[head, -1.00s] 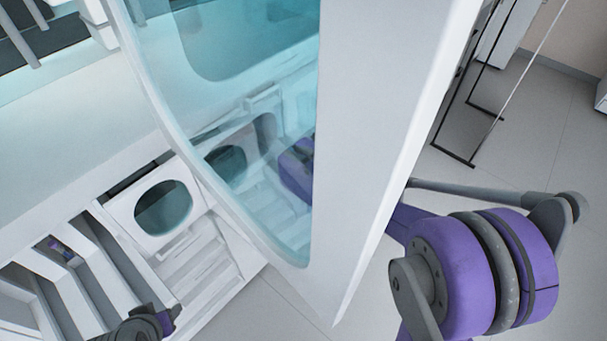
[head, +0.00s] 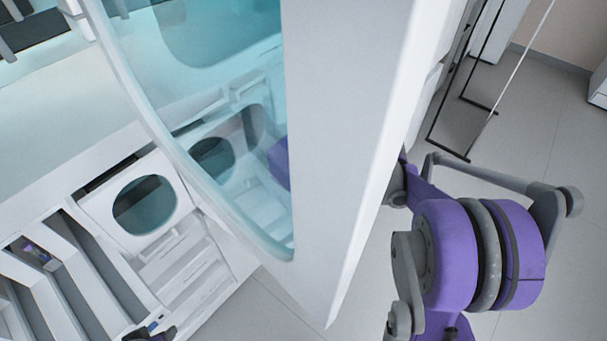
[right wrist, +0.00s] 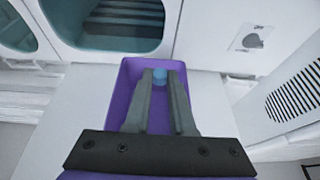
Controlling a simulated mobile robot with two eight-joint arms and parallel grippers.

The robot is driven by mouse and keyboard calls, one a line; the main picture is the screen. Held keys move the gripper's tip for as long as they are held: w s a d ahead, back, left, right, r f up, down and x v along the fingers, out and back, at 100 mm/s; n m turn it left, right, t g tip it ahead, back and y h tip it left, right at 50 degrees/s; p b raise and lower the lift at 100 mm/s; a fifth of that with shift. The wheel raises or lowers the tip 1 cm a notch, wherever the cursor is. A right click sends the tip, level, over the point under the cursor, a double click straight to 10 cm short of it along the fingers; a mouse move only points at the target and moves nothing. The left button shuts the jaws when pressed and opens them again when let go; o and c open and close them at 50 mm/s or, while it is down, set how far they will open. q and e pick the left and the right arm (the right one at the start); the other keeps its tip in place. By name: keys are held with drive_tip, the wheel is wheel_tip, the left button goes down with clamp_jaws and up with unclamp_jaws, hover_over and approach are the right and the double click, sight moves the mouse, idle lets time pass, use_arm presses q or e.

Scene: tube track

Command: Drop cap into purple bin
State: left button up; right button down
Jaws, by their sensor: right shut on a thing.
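In the right wrist view my right gripper (right wrist: 160,84) is shut on a small blue cap (right wrist: 159,74), which sits between the fingertips. The purple bin (right wrist: 128,86) lies behind and around the fingers in that view, with its rim showing on both sides. The cap appears over the bin's opening; its height above the floor of the bin cannot be told. A dark piece at the bottom edge, probably my left gripper (head: 152,335), is mostly cut off.
A large white machine with a tinted clear cover (head: 190,110) fills the middle of the head view. At lower left is a white slotted rack (head: 75,262) with a small tube (head: 38,252). In the right wrist view a vented white panel (right wrist: 295,95) stands at right.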

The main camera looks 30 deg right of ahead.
use_arm(q)
drive_tip(key=shift+f, duration=0.25)
use_arm(e)
drive_tip(key=shift+f, duration=0.35)
drive_tip(key=c, duration=0.7)
unclamp_jaws()
drive_tip(key=v, duration=1)
drive_tip(key=shift+s+d+r, duration=0.15)
drive_tip(key=shift+s+r, duration=0.05)
drive_tip(key=shift+s, duration=0.15)
